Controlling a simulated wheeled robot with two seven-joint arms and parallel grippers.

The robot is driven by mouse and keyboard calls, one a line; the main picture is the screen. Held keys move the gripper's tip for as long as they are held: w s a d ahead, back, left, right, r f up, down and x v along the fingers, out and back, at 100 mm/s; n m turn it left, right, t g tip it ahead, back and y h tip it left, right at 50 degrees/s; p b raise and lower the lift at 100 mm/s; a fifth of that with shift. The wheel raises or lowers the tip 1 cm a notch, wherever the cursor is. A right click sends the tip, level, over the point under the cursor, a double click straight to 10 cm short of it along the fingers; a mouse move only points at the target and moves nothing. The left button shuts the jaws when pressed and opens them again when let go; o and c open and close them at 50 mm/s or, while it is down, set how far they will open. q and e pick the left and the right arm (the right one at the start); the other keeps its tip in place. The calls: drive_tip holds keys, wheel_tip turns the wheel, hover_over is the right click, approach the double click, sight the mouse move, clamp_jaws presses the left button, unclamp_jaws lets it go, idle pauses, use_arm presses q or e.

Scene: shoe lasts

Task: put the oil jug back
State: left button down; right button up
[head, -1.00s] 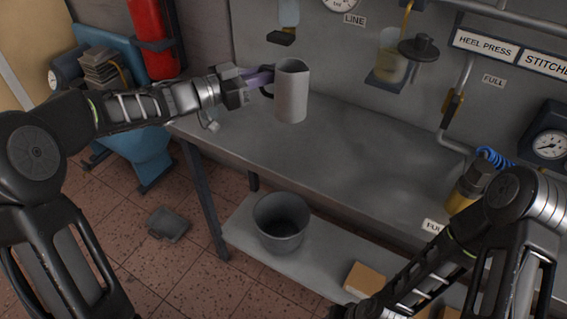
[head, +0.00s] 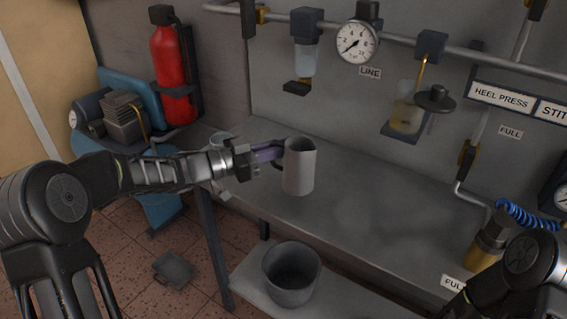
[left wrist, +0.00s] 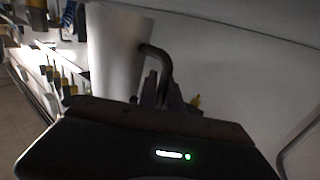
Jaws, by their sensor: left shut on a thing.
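The oil jug (head: 300,168) is a light grey, upright jug with a dark handle on its left side. My left gripper (head: 272,153) is shut on the jug's handle and holds it by or above the bench's left part. I cannot tell from the head view whether its base touches the bench top. In the left wrist view the jug (left wrist: 115,50) stands ahead of the gripper (left wrist: 160,88), its dark handle reaching down between the fingers. My right arm shows at the lower right of the head view, but its gripper is out of view.
The grey bench (head: 390,215) is mostly clear to the right of the jug. A small round vessel (head: 222,138) sits at its back left. A bucket (head: 291,275) stands on the lower shelf. A gauge (head: 356,42) and oil cup (head: 406,112) hang on the wall behind.

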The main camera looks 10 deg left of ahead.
sight(273, 164)
use_arm(q)
drive_tip(key=shift+f, duration=1.8)
drive_tip(key=shift+f, duration=0.2)
drive_tip(key=c, duration=1.5)
unclamp_jaws()
drive_tip(key=shift+r, duration=0.15)
drive_tip(key=v, duration=1.2)
drive_tip(key=shift+b, duration=0.4)
